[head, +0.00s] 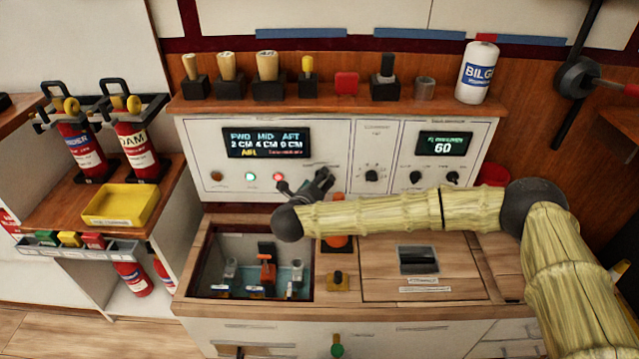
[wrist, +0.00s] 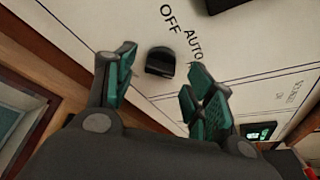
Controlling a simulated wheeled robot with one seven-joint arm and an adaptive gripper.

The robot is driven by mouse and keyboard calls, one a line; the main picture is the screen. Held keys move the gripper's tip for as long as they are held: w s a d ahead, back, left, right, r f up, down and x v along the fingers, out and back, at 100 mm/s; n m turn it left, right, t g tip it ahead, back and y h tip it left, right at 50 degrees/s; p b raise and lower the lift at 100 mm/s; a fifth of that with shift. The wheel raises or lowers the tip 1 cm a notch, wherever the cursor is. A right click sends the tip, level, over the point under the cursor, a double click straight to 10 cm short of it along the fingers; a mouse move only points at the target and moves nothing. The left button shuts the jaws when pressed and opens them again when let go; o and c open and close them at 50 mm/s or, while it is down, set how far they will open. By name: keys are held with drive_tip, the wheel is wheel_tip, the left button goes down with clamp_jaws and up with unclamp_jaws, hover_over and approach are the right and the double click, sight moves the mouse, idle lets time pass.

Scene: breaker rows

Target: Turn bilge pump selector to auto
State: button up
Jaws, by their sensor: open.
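The selector knob (wrist: 160,62) is small and black, on the white panel (head: 200,150), with the printed words OFF and AUTO beside it in the wrist view. I cannot tell which word it points at. My gripper (wrist: 162,78) is open, with its green-padded fingers on either side of the knob and a visible gap to each. In the head view my gripper (head: 320,184) is at the panel front, below and right of the lit display, and hides the knob there.
The display (head: 266,142) reads FWD 2, MID 4, AFT 0 CM. Below it are green (head: 250,176) and red (head: 279,177) lamps. Another knob (head: 372,175) is to the right. An open bilge well (head: 207,262) lies below. A shelf (head: 215,104) with several items runs above.

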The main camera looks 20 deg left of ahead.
drive_tip(key=shift+w+f, duration=0.2)
drive_tip(key=shift+w, duration=0.5)
drive_tip(key=shift+c, duration=0.2)
drive_tip(key=c, duration=1)
